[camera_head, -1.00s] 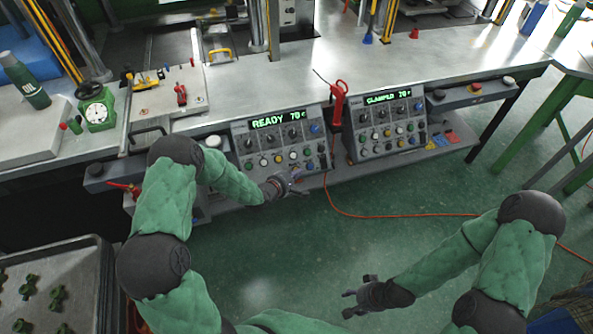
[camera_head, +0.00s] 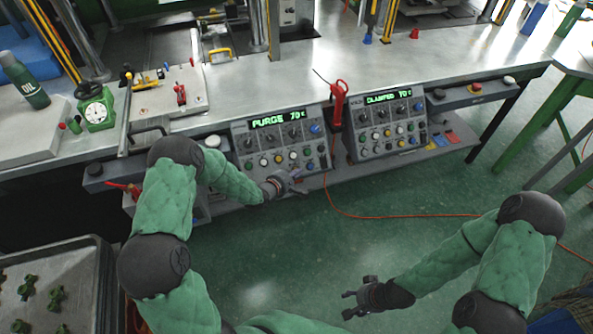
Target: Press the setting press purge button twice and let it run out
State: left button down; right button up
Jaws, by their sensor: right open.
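The left control panel (camera_head: 281,140) stands at the front edge of the bench. Its green display (camera_head: 277,120) reads "PURGE 70 c", above rows of knobs and coloured buttons. My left gripper (camera_head: 294,183) is at the lower edge of this panel, close to its bottom row of buttons. I cannot tell which button it faces, whether it touches one, or whether its fingers are open. The right control panel (camera_head: 385,123) has a display reading "CLAMPED 70 c". My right gripper (camera_head: 350,302) is open and empty, low over the green floor, away from the bench.
A red tool (camera_head: 339,104) hangs between the panels, and an orange cable (camera_head: 400,215) runs across the floor. A tray (camera_head: 98,275) with several green parts is at lower left.

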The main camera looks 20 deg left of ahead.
pick_arm(q)
jog(key=shift+r, duration=0.1)
jog(key=shift+s+d+r+p, duration=0.4)
jog(key=shift+s+p, duration=0.1)
jog(key=shift+p, duration=0.1)
jog(key=s+d+r+p, duration=0.2)
jog(key=s+r+p, duration=0.1)
jog(key=shift+s+r, duration=0.1)
dwell(0.7)
dwell(0.5)
